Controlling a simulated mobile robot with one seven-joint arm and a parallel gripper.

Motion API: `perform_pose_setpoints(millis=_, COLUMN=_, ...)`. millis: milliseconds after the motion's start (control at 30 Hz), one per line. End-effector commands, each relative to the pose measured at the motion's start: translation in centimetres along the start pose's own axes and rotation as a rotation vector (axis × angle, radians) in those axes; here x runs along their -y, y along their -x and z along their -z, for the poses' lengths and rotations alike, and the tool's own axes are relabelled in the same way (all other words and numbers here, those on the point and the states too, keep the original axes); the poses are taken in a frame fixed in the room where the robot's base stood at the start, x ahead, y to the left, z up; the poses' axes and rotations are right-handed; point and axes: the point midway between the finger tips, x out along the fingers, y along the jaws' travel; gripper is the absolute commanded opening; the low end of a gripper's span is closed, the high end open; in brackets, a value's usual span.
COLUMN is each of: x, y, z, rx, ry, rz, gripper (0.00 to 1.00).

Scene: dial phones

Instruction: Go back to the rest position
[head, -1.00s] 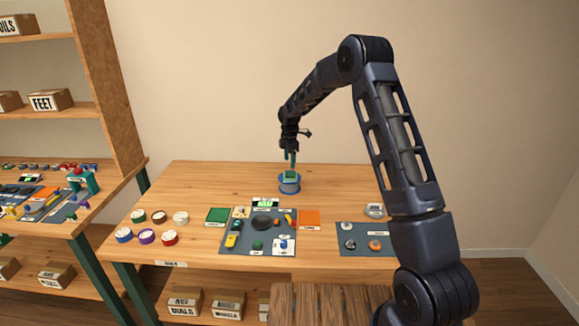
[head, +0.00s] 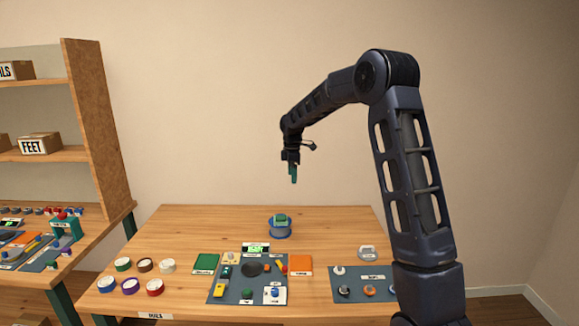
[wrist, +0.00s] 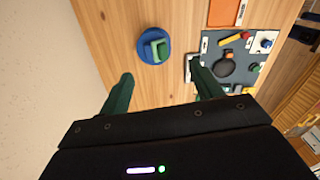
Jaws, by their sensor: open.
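My gripper (head: 294,174) hangs in the air above the back of the wooden table, fingers pointing down. In the wrist view its two green fingers (wrist: 162,92) are spread apart with nothing between them. Below it, a round blue dish (head: 279,231) with a green block (head: 280,218) in it stands on the table. The dish also shows in the wrist view (wrist: 143,57), ahead of the fingers and clear of them. My arm reaches in from the right.
A grey mat (head: 234,292) with small parts lies at the table's front middle, between green (head: 206,263) and orange (head: 301,264) squares. Another grey mat (head: 352,291) lies to the right. Several coloured round pieces (head: 130,286) sit at left. A shelf (head: 98,130) stands far left.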

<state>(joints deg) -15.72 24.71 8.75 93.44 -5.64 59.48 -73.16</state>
Motion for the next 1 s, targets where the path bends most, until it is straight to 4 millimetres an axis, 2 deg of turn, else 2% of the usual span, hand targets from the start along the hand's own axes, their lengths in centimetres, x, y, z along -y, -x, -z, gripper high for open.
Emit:
perform_pose_setpoints(millis=33, x=1.0, y=1.4, z=-1.0, rx=0.002, ry=-0.041, rz=-0.012, gripper=0.65)
perform_pose_setpoints(millis=200, x=4.5, y=5.1, z=-4.1, rx=0.004, ry=-0.195, rz=-0.044, gripper=0.65)
perform_pose_setpoints(millis=500, x=11.5, y=10.3, z=-8.8, rx=-0.004, ry=-0.467, rz=-0.100, gripper=0.65)
perform_pose_setpoints(millis=800, x=19.3, y=13.9, z=-12.9, rx=-0.028, ry=-0.742, rz=-0.157, gripper=0.65)
perform_pose_setpoints(millis=1000, x=24.8, y=15.3, z=-15.2, rx=-0.053, ry=-0.926, rz=-0.191, gripper=0.65)
